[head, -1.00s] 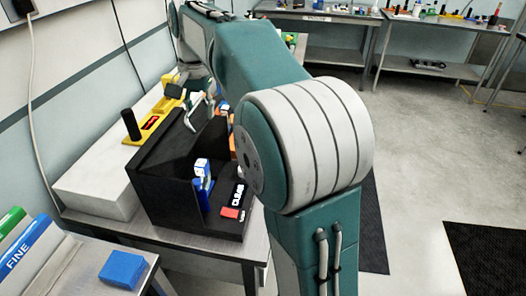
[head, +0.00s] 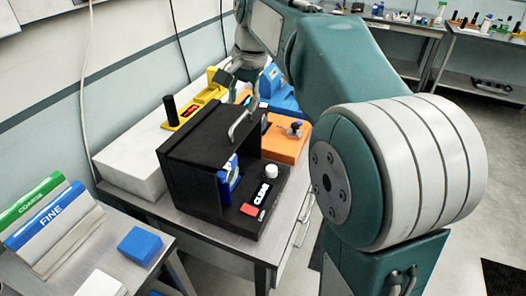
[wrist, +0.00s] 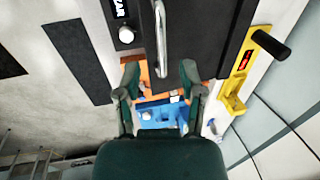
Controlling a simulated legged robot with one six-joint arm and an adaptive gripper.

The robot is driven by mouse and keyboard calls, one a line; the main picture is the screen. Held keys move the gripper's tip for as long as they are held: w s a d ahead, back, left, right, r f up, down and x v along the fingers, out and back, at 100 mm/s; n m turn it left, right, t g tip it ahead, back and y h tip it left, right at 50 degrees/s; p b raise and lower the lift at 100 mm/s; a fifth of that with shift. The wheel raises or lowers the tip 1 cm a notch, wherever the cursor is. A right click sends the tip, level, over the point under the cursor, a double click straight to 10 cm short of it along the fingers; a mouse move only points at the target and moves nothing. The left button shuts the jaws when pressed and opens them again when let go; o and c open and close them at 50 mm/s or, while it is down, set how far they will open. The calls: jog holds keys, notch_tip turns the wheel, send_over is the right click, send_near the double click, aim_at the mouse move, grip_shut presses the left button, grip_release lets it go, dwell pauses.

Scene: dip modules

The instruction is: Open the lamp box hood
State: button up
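The lamp box (head: 178,185) is a black box on the metal table in the head view. Its black hood (head: 205,130) covers the top, and a curved silver handle (head: 243,118) stands on the hood. My gripper (head: 243,88) is above and behind the handle, small and partly hidden by my arm. In the wrist view my gripper (wrist: 160,75) is open, with its fingers on either side of the handle's end (wrist: 161,40). I cannot tell whether they touch it.
A "CLEAR" panel (head: 262,192) with a red button (head: 249,209) and a white knob (head: 271,171) lies right of the hood. Orange (head: 285,143) and blue (head: 281,95) modules stand behind. A yellow module (head: 196,108) sits on a white block (head: 125,165).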

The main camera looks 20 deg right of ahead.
notch_tip(320, 180, up, 4)
jog(key=d, duration=0.2)
jog(key=s+a+f+n+t, duration=0.1)
jog(key=s+f+n, duration=0.1)
jog(key=s, duration=0.5)
jog(key=s+a+f+n+t+h, duration=0.1)
jog(key=s+f+n, duration=0.2)
jog(key=s, duration=0.5)
jog(key=shift+s+a+f+t, duration=0.25)
jog(key=shift+a+f+t, duration=0.05)
jog(key=shift+f, duration=0.4)
